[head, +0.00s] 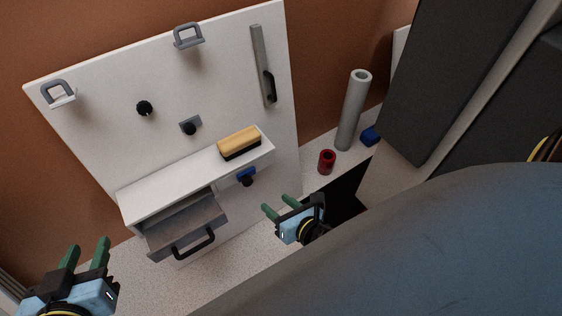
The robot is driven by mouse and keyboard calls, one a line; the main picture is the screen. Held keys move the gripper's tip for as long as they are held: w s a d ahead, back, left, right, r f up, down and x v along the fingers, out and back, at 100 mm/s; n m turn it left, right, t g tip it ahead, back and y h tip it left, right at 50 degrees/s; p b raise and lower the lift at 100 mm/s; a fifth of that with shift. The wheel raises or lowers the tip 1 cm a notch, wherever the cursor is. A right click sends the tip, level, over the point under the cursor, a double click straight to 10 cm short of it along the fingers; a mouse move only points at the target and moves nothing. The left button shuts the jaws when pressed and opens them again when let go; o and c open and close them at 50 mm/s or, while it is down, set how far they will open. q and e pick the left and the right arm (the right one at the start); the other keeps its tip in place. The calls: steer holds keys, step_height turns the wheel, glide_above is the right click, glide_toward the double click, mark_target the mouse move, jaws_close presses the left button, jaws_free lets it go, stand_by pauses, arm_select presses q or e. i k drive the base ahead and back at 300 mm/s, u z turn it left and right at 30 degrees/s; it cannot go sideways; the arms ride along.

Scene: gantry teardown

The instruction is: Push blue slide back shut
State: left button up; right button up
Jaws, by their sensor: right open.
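A yellow-topped brush (239,142) lies on the shelf. A red cup (326,161), grey tube (353,112) and blue block (370,136) stand at the right.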

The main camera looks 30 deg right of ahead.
mark_target(245, 177)
steer(key=k, duration=1)
